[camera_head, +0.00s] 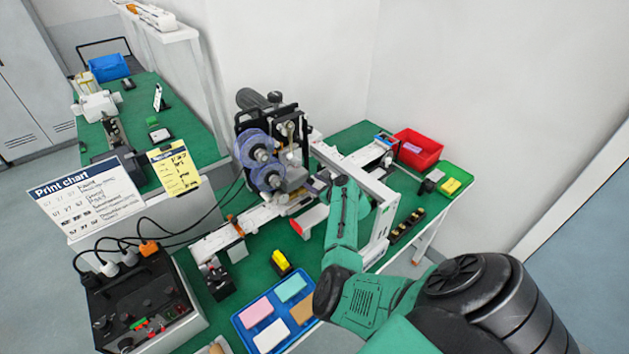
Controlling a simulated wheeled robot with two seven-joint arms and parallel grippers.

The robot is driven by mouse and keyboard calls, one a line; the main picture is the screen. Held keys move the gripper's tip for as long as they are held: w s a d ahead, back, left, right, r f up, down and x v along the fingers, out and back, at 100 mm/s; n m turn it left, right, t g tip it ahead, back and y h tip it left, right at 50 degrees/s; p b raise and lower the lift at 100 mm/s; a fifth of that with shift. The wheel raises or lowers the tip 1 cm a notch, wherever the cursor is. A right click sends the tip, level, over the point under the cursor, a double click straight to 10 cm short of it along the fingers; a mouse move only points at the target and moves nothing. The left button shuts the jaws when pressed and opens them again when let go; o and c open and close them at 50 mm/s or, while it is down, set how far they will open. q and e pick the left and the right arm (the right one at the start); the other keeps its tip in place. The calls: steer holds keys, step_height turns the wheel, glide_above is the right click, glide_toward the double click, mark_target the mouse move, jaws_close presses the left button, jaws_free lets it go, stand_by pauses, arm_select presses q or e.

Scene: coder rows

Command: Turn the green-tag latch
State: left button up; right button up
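I cannot make out a latch with a green tag in this view; it may be hidden or too small. The coding machine (268,150), with two clear reels and black and white parts, stands on the green table. My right arm reaches in from the lower right, across the table's front, to the white frame (372,178) beside the machine. My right gripper (325,183) is at the arm's far end, mostly hidden by the arm, so its fingers cannot be read. My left gripper is not in view.
A blue tray (244,325) with coloured blocks lies at the front. A black control box (138,300) with plugged cables stands at left, near the print chart (88,192). A red bin (417,149) and a green tray (447,181) sit at right. A yellow-black block (281,262) is near the blue tray.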

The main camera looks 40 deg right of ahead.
steer(key=shift+f, duration=0.2)
steer(key=shift+s+a+r, duration=0.1)
steer(key=shift+s, duration=0.4)
steer(key=b+v, duration=0.1)
steer(key=v, duration=0.5)
steer(key=shift+r, duration=0.2)
steer(key=shift+s, duration=0.15)
